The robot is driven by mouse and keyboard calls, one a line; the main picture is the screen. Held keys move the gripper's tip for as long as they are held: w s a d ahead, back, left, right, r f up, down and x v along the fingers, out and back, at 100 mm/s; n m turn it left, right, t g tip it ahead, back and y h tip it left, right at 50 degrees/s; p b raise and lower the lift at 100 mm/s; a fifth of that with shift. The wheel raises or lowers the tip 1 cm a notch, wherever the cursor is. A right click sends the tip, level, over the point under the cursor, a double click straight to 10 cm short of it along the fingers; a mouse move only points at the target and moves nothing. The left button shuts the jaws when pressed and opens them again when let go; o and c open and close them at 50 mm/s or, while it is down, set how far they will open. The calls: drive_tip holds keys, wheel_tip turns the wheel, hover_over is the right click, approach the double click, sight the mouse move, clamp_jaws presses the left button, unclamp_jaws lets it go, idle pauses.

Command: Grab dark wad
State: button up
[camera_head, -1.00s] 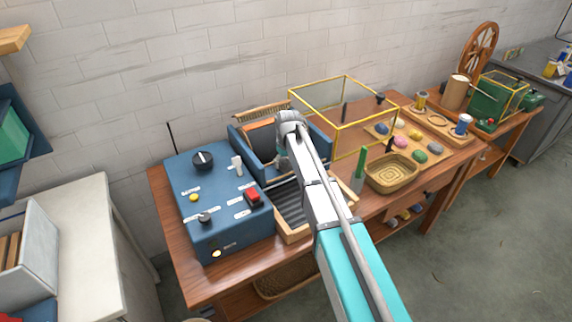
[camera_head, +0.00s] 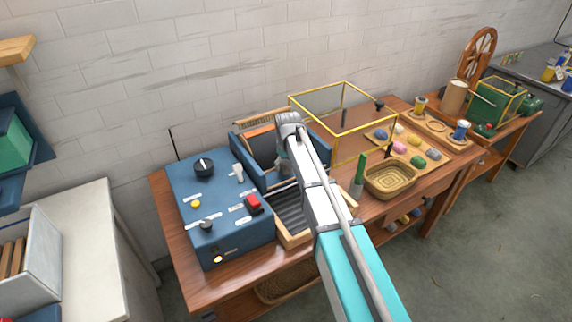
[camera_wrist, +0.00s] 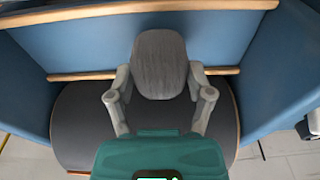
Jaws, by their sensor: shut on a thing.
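The dark wad (camera_wrist: 160,62) is a grey-brown, rounded, fibrous lump in the upper middle of the wrist view. My gripper (camera_wrist: 160,84) is shut on it, with one finger at each side. The wad is inside a blue-walled box (camera_wrist: 278,62) with wooden edge strips, over a dark grey rounded surface (camera_wrist: 85,122). I cannot tell whether the wad touches that surface. In the head view my gripper (camera_head: 286,166) reaches down into the blue box (camera_head: 240,150), and my arm hides the wad.
A blue control box (camera_head: 225,225) with a knob and red switch stands left of the blue box. A ribbed tray (camera_head: 292,212) is in front. A yellow-framed glass case (camera_head: 345,132), wicker basket (camera_head: 392,182) and board of coloured wads (camera_head: 425,162) stand to the right.

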drive_tip(key=s+d+r+p, duration=0.4)
drive_tip(key=s+r+p, duration=0.6)
drive_tip(key=s, duration=0.3)
drive_tip(key=shift+s+d+r, duration=0.15)
drive_tip(key=shift+d+r, duration=0.05)
drive_tip(key=shift+r, duration=0.25)
